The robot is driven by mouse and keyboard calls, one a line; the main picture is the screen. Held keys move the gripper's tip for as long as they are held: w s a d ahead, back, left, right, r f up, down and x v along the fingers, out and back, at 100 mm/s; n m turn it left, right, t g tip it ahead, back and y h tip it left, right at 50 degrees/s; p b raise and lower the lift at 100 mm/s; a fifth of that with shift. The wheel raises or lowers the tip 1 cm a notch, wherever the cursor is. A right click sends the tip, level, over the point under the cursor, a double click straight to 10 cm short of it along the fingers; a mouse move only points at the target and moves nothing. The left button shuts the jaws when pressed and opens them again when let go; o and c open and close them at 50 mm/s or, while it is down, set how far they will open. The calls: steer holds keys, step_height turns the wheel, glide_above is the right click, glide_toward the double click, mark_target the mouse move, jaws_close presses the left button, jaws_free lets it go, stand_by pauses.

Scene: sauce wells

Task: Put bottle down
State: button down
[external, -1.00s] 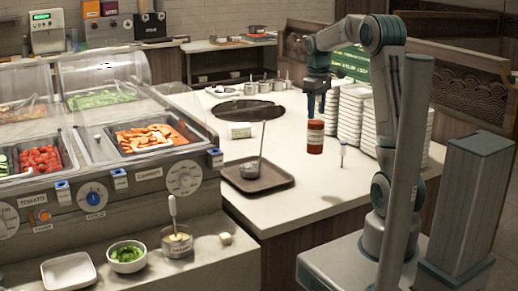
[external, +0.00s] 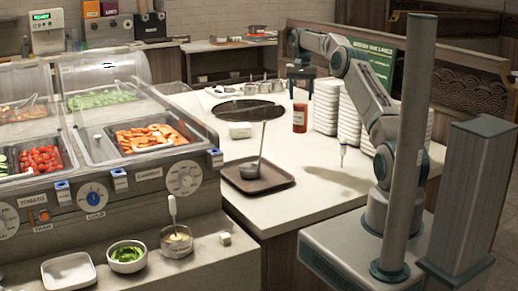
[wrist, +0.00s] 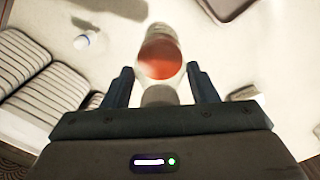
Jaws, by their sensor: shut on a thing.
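The bottle (external: 300,118) is red with a pale label, and it is upright at the back of the counter, left of the stacked plates. My gripper (external: 300,92) points down from above and is shut on the bottle's upper end. In the wrist view the bottle (wrist: 161,58) shows its red body beyond the fingers, with its narrow greyish top between the fingertips of my gripper (wrist: 160,86). I cannot tell whether its base touches the counter.
Stacks of white plates (external: 352,115) stand close on the right. A small white and blue item (external: 342,150) stands in front. A white container (external: 240,130) is left.

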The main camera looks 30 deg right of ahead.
steer(key=w+d+f+m, duration=0.1)
steer(key=d+f+m, duration=0.4)
steer(key=f, duration=0.8)
steer(key=shift+w+f, duration=0.2)
steer(key=shift+d, duration=0.1)
steer(key=shift+f, duration=0.15)
steer(key=c, duration=0.6)
jaws_free()
steer(key=shift+o, duration=0.2)
